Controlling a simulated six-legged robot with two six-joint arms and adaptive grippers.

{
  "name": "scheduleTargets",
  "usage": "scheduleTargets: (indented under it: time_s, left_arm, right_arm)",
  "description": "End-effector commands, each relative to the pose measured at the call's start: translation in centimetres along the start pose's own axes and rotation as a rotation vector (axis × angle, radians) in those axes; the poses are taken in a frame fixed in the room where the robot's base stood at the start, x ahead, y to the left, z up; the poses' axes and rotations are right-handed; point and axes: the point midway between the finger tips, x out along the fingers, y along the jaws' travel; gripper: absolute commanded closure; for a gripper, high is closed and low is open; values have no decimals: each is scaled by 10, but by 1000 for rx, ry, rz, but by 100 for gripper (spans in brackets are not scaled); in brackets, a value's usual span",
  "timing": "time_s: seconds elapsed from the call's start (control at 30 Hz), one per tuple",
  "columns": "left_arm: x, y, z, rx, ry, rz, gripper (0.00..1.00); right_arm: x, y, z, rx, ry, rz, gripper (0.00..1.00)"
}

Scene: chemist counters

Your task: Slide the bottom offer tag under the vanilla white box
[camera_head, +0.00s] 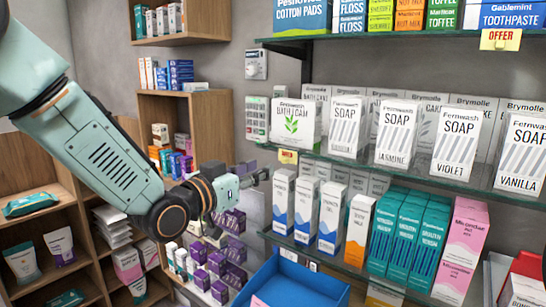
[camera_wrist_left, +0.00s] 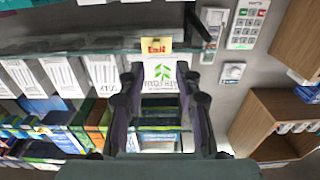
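The bottom offer tag (camera_head: 288,156), small and yellow with red print, sits on the front edge of the middle glass shelf, below the bath calm box (camera_head: 293,122). In the left wrist view the tag (camera_wrist_left: 157,46) is just beyond my fingertips. The vanilla white soap box (camera_head: 521,155) stands at the far right of that shelf, with no tag seen below it. My left gripper (camera_head: 262,175) is left of and slightly below the tag, apart from it. In the left wrist view its fingers (camera_wrist_left: 161,85) are spread with nothing held. My right gripper is not in view.
Jasmine (camera_head: 396,133) and violet (camera_head: 456,143) soap boxes stand between the tag and the vanilla box. Another offer tag (camera_head: 501,39) hangs on the upper shelf edge. Mouthwash boxes (camera_head: 408,240) fill the lower shelf. A blue bin (camera_head: 290,283) stands below my gripper.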

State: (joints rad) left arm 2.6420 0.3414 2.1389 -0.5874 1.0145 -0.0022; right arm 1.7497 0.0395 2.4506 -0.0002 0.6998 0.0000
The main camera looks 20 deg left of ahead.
Motion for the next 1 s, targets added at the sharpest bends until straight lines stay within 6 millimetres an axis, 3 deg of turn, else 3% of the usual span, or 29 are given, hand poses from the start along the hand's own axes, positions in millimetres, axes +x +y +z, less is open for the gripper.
scheduleTargets:
  time_s: [0.23, 0.43, 0.83, 1.0]
  left_arm:
    - [39, 1, 0, 5, -2, 5, 66]
    - [60, 0, 0, 1, -1, 4, 66]
    - [66, -2, 1, -1, -1, 3, 67]
    - [66, -2, 1, -1, -1, 3, 81]
  right_arm:
    - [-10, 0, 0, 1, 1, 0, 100]
    - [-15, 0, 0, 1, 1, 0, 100]
    - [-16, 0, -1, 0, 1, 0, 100]
    - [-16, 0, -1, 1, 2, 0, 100]
